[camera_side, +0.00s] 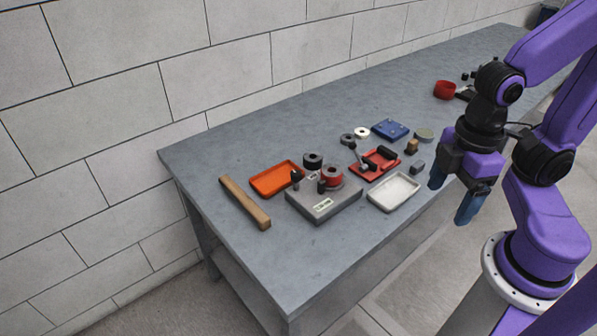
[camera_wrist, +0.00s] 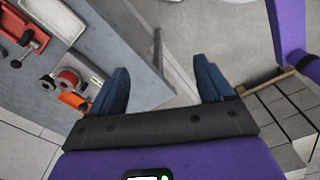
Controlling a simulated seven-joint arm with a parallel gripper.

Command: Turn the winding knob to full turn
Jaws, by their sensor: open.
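A grey block (camera_side: 312,207) with a pale label lies on the bench. On it are a red spool (camera_side: 331,177), a black upright post (camera_side: 296,179) and a small black knob-like part (camera_side: 321,187). I cannot tell for sure which part is the winding knob. The red spool also shows at the left of the wrist view (camera_wrist: 69,80). My gripper (camera_side: 453,192) is open and empty, beyond the bench's front edge, to the right of the block and apart from it.
Near the block are an orange tray (camera_side: 275,179), a wooden bar (camera_side: 244,203), a white tray (camera_side: 394,192) and a red plate with black handle (camera_side: 370,169). The bench's front left is clear.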

